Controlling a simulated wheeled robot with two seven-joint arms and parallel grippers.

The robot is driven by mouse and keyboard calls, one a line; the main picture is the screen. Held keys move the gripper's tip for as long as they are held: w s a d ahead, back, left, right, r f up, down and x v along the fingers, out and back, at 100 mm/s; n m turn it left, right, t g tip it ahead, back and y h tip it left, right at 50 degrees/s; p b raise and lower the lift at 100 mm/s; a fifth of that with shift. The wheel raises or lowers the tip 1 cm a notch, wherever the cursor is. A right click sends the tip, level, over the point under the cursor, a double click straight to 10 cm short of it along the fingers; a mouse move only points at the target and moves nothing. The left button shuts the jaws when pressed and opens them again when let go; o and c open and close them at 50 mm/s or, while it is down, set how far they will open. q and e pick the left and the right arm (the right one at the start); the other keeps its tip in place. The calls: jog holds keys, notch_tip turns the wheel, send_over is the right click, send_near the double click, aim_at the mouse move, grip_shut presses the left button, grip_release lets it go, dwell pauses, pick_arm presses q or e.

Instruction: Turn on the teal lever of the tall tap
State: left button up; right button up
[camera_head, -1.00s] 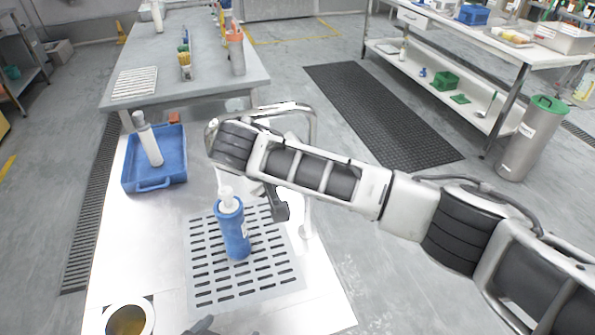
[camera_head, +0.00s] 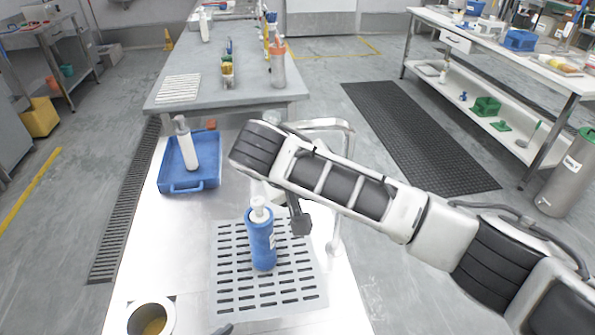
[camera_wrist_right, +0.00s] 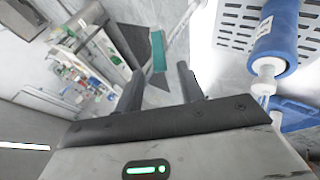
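The tall tap's chrome spout (camera_head: 335,126) arches behind my right arm in the head view, and its post (camera_head: 335,245) stands at the right edge of the metal counter. The teal lever (camera_wrist_right: 158,50) shows in the right wrist view, ahead of and between my fingertips; contact cannot be told. My right gripper (camera_wrist_right: 159,72) is open with nothing in its fingers. In the head view its dark finger (camera_head: 300,218) points down between the blue bottle and the tap post; the lever is hidden there.
A blue bottle with white top (camera_head: 261,240) stands on the slotted grey mat (camera_head: 235,300), close to my right gripper. A blue tray (camera_head: 172,180) holds a white bottle (camera_head: 186,148). A round container (camera_head: 133,322) is at front left. A grey table (camera_head: 245,90) stands behind.

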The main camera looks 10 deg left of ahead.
jog(key=v, duration=1.2)
jog(key=shift+p, duration=0.35)
jog(key=shift+s+r, duration=0.1)
